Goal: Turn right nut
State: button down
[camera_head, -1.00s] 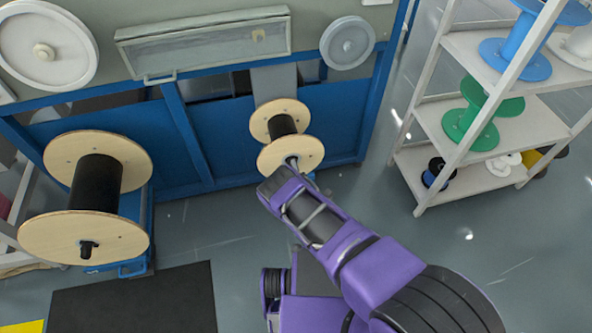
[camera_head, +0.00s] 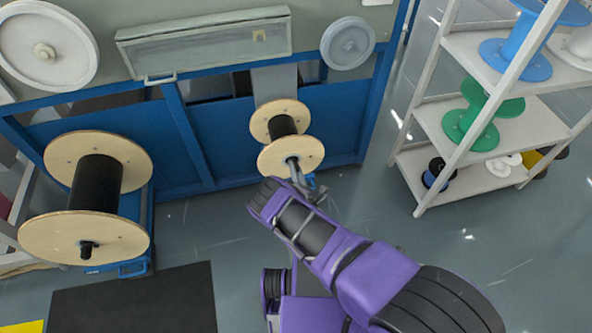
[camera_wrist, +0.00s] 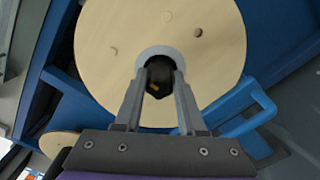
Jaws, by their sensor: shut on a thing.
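The right nut (camera_wrist: 159,76) is a small dark piece with an orange mark, seen in the wrist view in front of the hub of the right spool (camera_wrist: 215,65). In the head view the right spool (camera_head: 276,158) has light wooden flanges and a black core. My gripper (camera_wrist: 160,84) is shut on the nut, with one grey finger on each side of it. In the head view my gripper (camera_head: 294,166) reaches the front flange's centre from below right. The nut is hidden there, and I cannot tell how far it stands from the flange.
A larger wooden spool (camera_head: 45,236) with a black core stands at left. A white shelf (camera_head: 537,122) with blue and green spools is at right. The blue machine frame (camera_head: 190,150) lies behind. A dark mat (camera_head: 130,305) lies on the floor. The floor between spool and shelf is clear.

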jog(key=shift+a+r, duration=0.1)
jog(key=c, duration=0.5)
grip_release()
jog(key=shift+s, duration=0.15)
